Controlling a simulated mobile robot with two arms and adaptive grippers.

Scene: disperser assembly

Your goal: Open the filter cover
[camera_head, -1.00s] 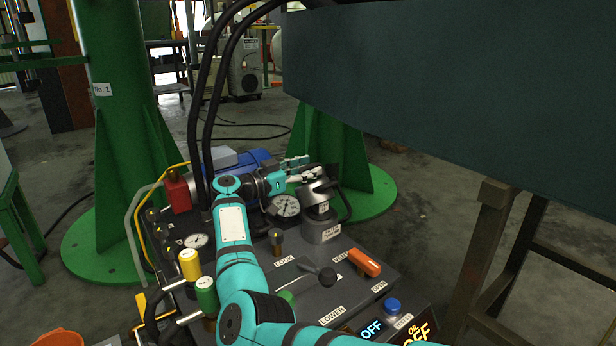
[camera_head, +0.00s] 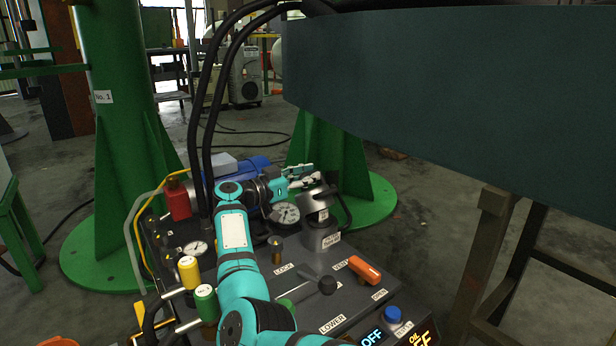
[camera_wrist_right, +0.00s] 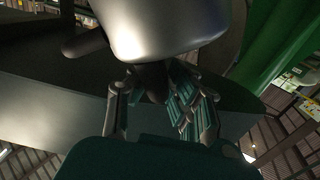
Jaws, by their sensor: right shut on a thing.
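The filter cover (camera_head: 314,197) is a grey metal cap on top of the round metal filter housing (camera_head: 319,240) at the back right of the console. It looks slightly tilted on the housing. My right gripper (camera_head: 308,176) reaches over the console to the cover's upper edge and is shut. In the right wrist view, a large smooth metal body (camera_wrist_right: 165,30), which looks like the cover, fills the top. The right gripper's fingers (camera_wrist_right: 155,100) close around a dark part just below it, probably the cover's handle; the exact contact is hidden. My left gripper is not in view.
Black hoses (camera_head: 203,120) rise behind my arm. A large dark beam (camera_head: 450,90) hangs overhead at right.

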